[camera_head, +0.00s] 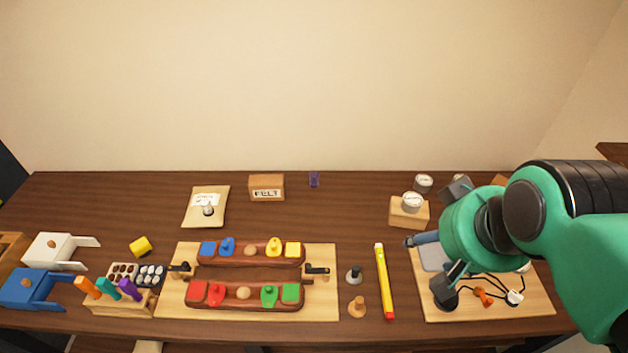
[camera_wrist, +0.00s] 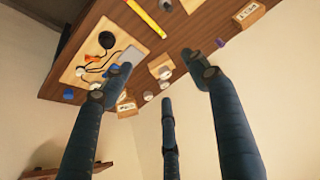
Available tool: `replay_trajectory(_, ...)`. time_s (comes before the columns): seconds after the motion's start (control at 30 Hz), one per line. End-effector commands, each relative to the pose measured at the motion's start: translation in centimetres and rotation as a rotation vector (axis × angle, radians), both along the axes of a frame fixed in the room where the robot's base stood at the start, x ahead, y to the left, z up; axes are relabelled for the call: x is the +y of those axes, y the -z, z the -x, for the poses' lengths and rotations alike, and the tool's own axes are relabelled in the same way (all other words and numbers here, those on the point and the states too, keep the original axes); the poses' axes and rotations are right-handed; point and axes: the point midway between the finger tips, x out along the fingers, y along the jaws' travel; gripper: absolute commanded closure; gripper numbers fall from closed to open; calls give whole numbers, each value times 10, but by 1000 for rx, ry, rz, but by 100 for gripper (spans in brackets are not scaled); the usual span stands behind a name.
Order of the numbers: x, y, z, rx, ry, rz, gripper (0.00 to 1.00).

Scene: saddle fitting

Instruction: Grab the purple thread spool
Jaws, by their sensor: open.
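The purple thread spool (camera_head: 314,179) stands small at the back edge of the table, just right of the box marked FELT. A small dark purple shape, likely the same spool (camera_wrist: 220,43), shows near the table edge in the wrist view, just beyond a fingertip. My gripper (camera_head: 428,264) is open and empty, at the right of the head view above the board with cables. It is well to the right of the spool and apart from it. Its spread fingers (camera_wrist: 157,70) show in the wrist view with nothing between them.
The FELT box (camera_head: 266,188) stands close left of the spool. White-topped round things (camera_head: 412,202) and a wooden block are at the back right. A yellow stick (camera_head: 384,281) and a board with wooden saddle parts (camera_head: 325,290) lie in front. The table between spool and white-topped things is clear.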

Motion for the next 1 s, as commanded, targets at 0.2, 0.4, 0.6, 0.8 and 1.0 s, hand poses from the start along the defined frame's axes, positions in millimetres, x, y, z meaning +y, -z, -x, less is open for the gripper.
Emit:
replay_trajectory(0.2, 0, 0, 0, 0, 0, 0, 50)
replay_trajectory(0.4, 0, -1, -2, 1, -3, 1, 50)
replay_trajectory(0.6, 3, -7, -16, 12, -25, 7, 50)
replay_trajectory(0.8, 8, -20, -49, 36, -78, 21, 50)
replay_trajectory(1.0, 17, -31, -96, 64, -150, 40, 50)
